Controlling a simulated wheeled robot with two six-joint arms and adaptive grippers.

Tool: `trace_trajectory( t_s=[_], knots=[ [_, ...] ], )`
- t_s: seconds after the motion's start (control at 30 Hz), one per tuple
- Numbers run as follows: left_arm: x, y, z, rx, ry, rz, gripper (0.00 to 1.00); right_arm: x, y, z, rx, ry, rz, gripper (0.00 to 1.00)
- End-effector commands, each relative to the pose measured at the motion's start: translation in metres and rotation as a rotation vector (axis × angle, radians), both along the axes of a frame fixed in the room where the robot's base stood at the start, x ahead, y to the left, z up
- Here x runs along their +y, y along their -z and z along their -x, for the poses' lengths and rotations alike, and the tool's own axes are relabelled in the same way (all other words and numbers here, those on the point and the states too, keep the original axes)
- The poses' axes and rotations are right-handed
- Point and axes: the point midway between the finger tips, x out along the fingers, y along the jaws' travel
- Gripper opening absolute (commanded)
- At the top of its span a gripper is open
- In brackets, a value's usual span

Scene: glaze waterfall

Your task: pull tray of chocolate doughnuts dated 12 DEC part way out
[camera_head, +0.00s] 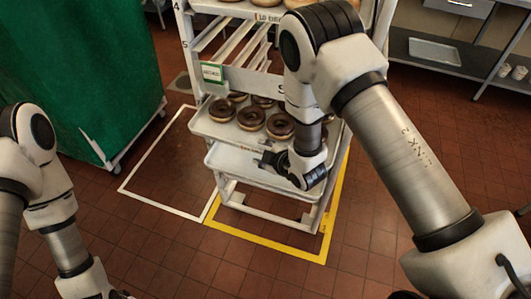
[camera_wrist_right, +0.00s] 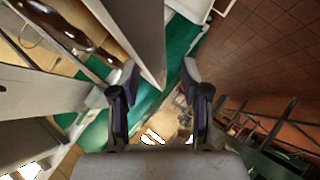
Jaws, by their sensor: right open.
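The tray (camera_head: 225,132) of chocolate doughnuts (camera_head: 251,119) sits in the wheeled rack, above a lower empty tray (camera_head: 235,160). Several brown ring doughnuts lie on it, and part of its right side is hidden behind my right arm. No 12 DEC date can be read. My right gripper (camera_head: 270,160) is open in front of the rack, low by the lower tray. In the right wrist view its fingers (camera_wrist_right: 158,74) are apart, with a pale tray edge and brown doughnuts (camera_wrist_right: 75,32) at the upper left. Contact cannot be told. My left arm shows, but its gripper is out of frame.
A green covered cart (camera_head: 80,75) stands left of the rack. A green label (camera_head: 212,74) hangs on the rack's front. White and yellow floor lines (camera_head: 265,243) mark bays. The tiled floor in front is clear. A metal shelf (camera_head: 435,60) stands at the back right.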

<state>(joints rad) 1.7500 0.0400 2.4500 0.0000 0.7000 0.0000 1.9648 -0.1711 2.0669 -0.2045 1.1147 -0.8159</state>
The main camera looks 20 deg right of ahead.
Motion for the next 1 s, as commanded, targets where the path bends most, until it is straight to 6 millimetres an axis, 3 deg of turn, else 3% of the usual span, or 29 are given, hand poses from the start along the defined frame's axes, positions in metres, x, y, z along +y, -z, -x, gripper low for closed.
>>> trace_trajectory(
  t_s=[0.17, 0.6, 1.0],
  knots=[
    [0.0, 0.0, 0.0, 0.0, 0.0, 0.0, 0.4, -0.006, -0.011, 0.015, 0.0, 0.001, 0.001, 0.46],
    [0.0, 0.0, 0.0, 0.0, 0.0, 0.0, 0.4, -0.031, -0.06, 0.087, 0.0, 0.002, -0.002, 0.46],
    [0.0, 0.0, 0.0, 0.0, 0.0, 0.0, 0.4, -0.033, -0.065, 0.095, -0.001, 0.001, -0.001, 0.46]
  ],
)
